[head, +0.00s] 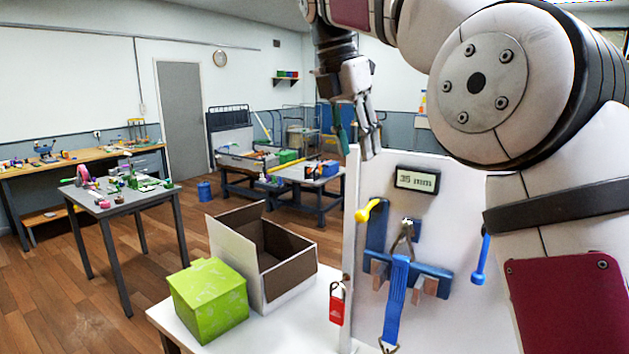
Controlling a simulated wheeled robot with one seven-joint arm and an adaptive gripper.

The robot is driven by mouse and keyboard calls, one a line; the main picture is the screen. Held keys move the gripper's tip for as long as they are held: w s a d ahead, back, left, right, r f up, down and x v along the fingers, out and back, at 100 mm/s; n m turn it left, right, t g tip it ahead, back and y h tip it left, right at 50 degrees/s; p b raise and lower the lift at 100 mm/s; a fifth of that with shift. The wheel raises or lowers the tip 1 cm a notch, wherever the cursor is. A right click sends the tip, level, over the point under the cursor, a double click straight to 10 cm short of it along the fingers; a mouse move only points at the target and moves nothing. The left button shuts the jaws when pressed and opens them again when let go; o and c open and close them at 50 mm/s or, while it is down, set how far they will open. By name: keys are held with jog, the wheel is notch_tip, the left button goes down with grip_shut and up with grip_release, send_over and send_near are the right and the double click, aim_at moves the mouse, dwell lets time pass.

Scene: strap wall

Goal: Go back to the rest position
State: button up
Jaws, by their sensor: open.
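My gripper (362,128) hangs at the top centre of the head view, fingers pointing down, above and partly in front of the top left edge of the white panel (460,290). It is open and I see nothing held in it. A blue strap (395,300) with a metal hook hangs on the panel, over a blue bracket (432,276). A yellow-ended tool (367,211) and a blue-handled tool (480,262) hang to its left and right. My arm hides the panel's right part.
An open cardboard box (290,287) and a green box (208,300) stand on the white table (310,336) left of the panel. A red tag (337,308) hangs at the panel's left edge. A grey table (125,203) and workbenches stand farther back, with bare floor between.

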jog(key=s+d+f+m+t+y, duration=0.1)
jog(key=s+d+f+m, duration=0.15)
jog(key=s+m, duration=0.5)
jog(key=s+d+f+m+t, duration=0.1)
jog(key=s+d+m+t, duration=0.15)
jog(key=s+m, duration=0.5)
jog(key=s+d+f+m+t+y, duration=0.1)
jog(key=s+d+f+m, duration=0.2)
jog(key=s+f+m, duration=0.8)
jog(key=s+f, duration=0.2)
jog(key=s, duration=0.2)
jog(key=shift+s+d+y, duration=0.15)
jog(key=shift+d+y, duration=0.2)
jog(key=shift+y, duration=0.05)
